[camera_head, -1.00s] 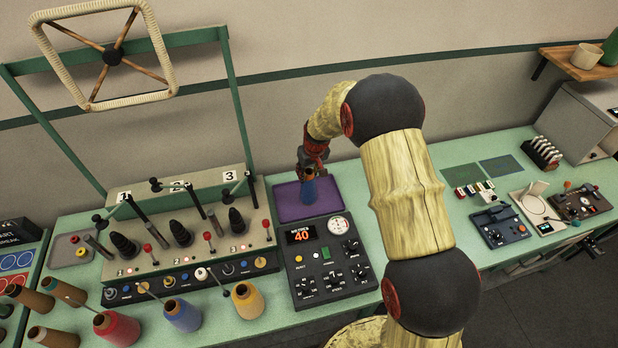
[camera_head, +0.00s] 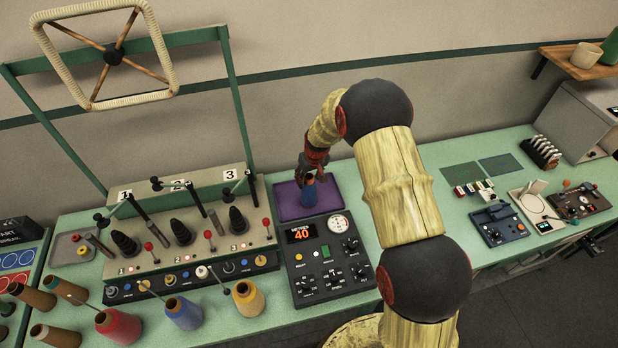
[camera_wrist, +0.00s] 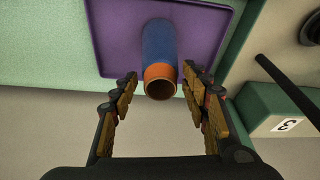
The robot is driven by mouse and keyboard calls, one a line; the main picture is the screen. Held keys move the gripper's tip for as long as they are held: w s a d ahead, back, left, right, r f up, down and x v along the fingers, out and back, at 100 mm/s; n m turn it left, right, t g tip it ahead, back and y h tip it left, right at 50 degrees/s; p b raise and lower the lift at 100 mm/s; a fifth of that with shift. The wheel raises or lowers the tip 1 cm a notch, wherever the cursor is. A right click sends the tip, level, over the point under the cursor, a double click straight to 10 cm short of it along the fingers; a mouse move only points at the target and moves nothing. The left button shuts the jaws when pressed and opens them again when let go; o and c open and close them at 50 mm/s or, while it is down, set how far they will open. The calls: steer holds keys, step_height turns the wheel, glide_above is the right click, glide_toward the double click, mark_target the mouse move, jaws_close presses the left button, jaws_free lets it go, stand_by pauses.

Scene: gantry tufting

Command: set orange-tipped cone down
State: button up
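The orange-tipped cone (camera_head: 309,194) is blue with an orange rim and stands upright on the purple tray (camera_head: 335,195), near the tray's middle. In the wrist view the cone (camera_wrist: 160,52) shows its hollow orange top toward me, with the purple tray (camera_wrist: 215,22) behind it. My gripper (camera_head: 310,172) is just above the cone's top. In the wrist view my gripper (camera_wrist: 160,79) has its fingers apart, one on each side of the orange end, with a gap showing on both sides. The cone's base is partly hidden by its own body.
A black control panel (camera_head: 303,273) with a red 40 display lies just in front of the tray. A spindle stand (camera_head: 200,245) is at its left. Several yarn cones (camera_head: 120,326) stand at the front left. The green table right of the tray is partly hidden by my arm.

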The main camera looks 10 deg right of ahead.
steer(key=shift+o, duration=0.2)
steer(key=s+a+v, duration=0.1)
steer(key=s+v, duration=0.1)
steer(key=v, duration=2.1)
steer(key=s+r+t, duration=0.1)
steer(key=s+r, duration=0.9)
steer(key=s, duration=0.1)
steer(key=s+r+m, duration=0.1)
steer(key=s+r, duration=0.1)
steer(key=s, duration=0.8)
steer(key=s+r+t, duration=0.1)
steer(key=s+r, duration=0.1)
steer(key=s, duration=0.9)
steer(key=shift+m+h+b, duration=0.3)
steer(key=shift+m+b, duration=0.1)
step_height(320, 180, down, 20)
steer(key=b, duration=2)
steer(key=shift+r, duration=0.2)
